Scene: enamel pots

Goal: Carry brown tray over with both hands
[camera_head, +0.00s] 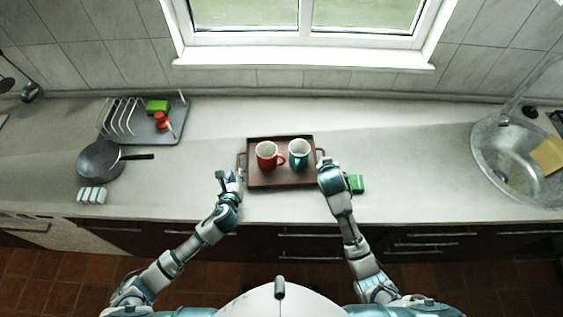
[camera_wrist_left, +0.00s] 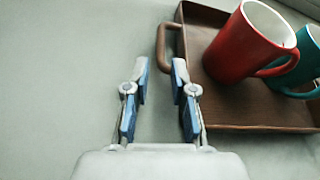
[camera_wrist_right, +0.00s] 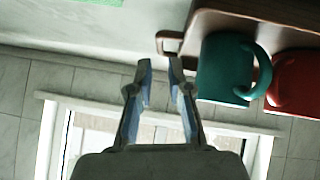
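The brown tray (camera_head: 283,183) lies on the counter below the window. It bears a red mug (camera_head: 266,158) and a teal mug (camera_head: 298,155). Its left handle also shows in the left wrist view (camera_wrist_left: 168,42), just ahead of my left gripper (camera_wrist_left: 161,66), which is open and empty. My right gripper (camera_wrist_right: 160,64) is open too, with the tray's right handle (camera_wrist_right: 166,42) just beyond its fingertips. In the head view my left gripper (camera_head: 229,178) is left of the tray, and my right gripper hides part of the tray's right edge.
The sink (camera_head: 490,150) is at the right. The counter between tray and sink is mostly clear.

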